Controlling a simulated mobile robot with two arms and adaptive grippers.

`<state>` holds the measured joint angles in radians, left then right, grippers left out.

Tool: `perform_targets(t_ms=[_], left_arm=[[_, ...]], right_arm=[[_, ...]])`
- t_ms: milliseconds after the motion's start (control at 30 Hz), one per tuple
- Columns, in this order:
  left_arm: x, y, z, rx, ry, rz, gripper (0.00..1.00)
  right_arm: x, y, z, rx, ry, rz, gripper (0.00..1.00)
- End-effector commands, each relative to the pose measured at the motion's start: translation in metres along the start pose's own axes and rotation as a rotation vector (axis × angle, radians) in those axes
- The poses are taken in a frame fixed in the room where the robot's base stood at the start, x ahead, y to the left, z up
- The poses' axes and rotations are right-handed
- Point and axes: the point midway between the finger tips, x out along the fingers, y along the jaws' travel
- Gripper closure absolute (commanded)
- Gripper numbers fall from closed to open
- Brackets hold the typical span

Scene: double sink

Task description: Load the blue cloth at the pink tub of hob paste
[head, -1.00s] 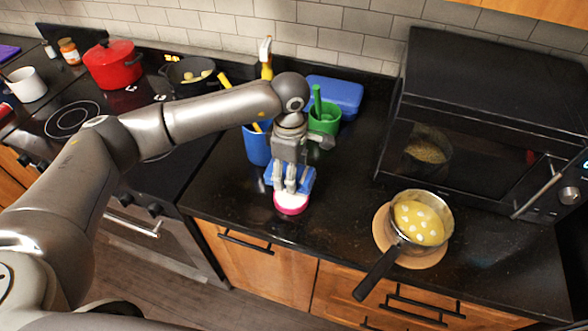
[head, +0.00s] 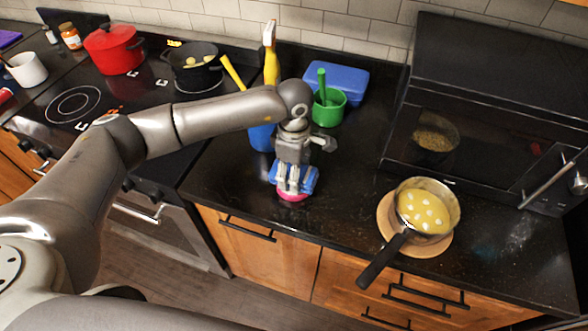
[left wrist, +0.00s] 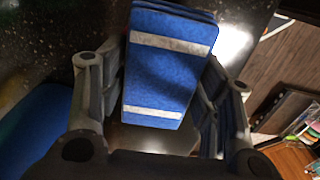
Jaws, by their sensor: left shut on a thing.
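My left gripper (head: 292,188) points down over the counter and is shut on a folded blue cloth (head: 309,181). In the left wrist view the cloth (left wrist: 158,80) has pale stripes and sits between the fingers. The pink tub (head: 292,197) stands on the black counter directly below the cloth; only part of its pink side shows. The cloth and fingers hide the tub's top. Whether the cloth touches the paste cannot be told. The tub cannot be made out in the left wrist view. My right gripper is not in view.
A blue container (head: 261,138) stands just behind the gripper. Behind it are a yellow bottle (head: 271,70), a green pot (head: 328,112) and a blue box (head: 337,82). A saucepan (head: 428,210) on a round board stands to the right, before the microwave (head: 470,150). Counter between is clear.

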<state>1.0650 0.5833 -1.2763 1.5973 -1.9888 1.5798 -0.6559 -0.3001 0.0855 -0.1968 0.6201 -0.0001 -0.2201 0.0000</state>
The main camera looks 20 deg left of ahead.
Motion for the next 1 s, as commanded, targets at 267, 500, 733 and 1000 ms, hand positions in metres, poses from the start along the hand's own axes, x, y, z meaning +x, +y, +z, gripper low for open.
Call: perform_targets(t_ms=[267, 500, 733, 1000], left_arm=[[0.0, 0.0, 0.0, 0.0, 0.0, 0.001, 0.61], [0.002, 0.0, 0.0, 0.0, 0.0, 0.001, 0.61], [0.005, 0.0, 0.0, 0.0, 0.0, 0.001, 0.61], [0.008, 0.0, 0.0, 0.0, 0.0, 0.001, 0.61]], right_arm=[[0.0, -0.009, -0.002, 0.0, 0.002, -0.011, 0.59], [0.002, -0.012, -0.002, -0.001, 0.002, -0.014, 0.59], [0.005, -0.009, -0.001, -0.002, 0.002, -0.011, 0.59], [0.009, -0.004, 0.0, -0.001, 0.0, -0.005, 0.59]])
